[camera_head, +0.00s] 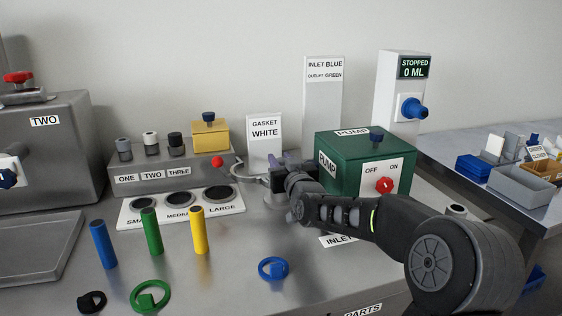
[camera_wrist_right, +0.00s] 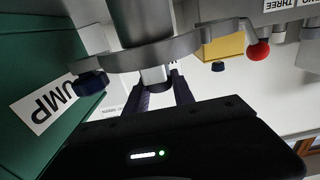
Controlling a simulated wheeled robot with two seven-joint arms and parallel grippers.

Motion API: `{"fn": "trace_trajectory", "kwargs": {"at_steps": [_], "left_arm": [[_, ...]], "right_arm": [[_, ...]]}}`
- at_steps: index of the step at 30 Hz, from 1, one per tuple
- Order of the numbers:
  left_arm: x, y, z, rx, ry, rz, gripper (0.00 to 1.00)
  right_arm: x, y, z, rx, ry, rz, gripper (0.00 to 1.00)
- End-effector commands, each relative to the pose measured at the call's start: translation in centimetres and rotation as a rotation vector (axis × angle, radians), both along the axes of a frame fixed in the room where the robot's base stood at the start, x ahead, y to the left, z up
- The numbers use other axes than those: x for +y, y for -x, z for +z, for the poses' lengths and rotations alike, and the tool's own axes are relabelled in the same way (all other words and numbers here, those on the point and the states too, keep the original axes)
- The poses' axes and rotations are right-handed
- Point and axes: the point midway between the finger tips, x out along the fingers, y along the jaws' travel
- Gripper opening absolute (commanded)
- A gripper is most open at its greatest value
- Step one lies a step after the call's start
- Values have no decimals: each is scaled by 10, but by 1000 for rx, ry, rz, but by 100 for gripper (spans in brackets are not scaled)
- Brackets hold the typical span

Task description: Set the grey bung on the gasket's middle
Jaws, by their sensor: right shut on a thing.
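My right gripper (camera_head: 290,166) is at the grey clamp fitting between the gasket sign and the green pump box. In the right wrist view the gripper (camera_wrist_right: 160,92) is shut on a pale grey cylindrical piece (camera_wrist_right: 155,77), which looks like the grey bung. It lies close to the metal clamp ring (camera_wrist_right: 185,47) and a larger grey cylinder (camera_wrist_right: 140,20); I cannot tell whether they touch. In the head view my wrist hides the piece and most of the fitting (camera_head: 273,200). I cannot make out the gasket. My left gripper is out of view.
The green pump box (camera_head: 340,180) stands close right of my gripper. The white sign (camera_head: 264,140) is behind. A red ball handle (camera_head: 217,162) sticks out left. Blue, green and yellow cylinders (camera_head: 198,230) and a blue ring (camera_head: 273,268) stand or lie in front.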

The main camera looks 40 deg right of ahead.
Motion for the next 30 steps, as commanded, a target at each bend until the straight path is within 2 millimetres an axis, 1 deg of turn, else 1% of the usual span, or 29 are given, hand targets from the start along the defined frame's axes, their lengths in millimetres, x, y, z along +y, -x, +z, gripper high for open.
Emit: {"fn": "trace_trajectory", "kwargs": {"at_steps": [1, 2, 9, 17, 22, 24, 26, 30], "left_arm": [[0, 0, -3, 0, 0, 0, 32], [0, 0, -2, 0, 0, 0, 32], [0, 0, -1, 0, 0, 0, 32], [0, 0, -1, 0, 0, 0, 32], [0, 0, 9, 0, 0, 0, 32], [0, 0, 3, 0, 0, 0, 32], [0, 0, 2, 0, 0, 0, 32], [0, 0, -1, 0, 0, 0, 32]], "right_arm": [[0, 0, -2, -1, 0, 0, 0], [0, 0, -1, -1, 0, 0, 31], [0, 0, -1, 0, 0, 0, 51], [0, 0, 0, 0, 0, 0, 52], [0, 0, 7, 0, 0, -1, 52], [3, 9, 5, -1, 3, -1, 52], [6, 18, 5, -1, 4, -1, 52], [16, 45, 5, -1, 3, 0, 52]]}}
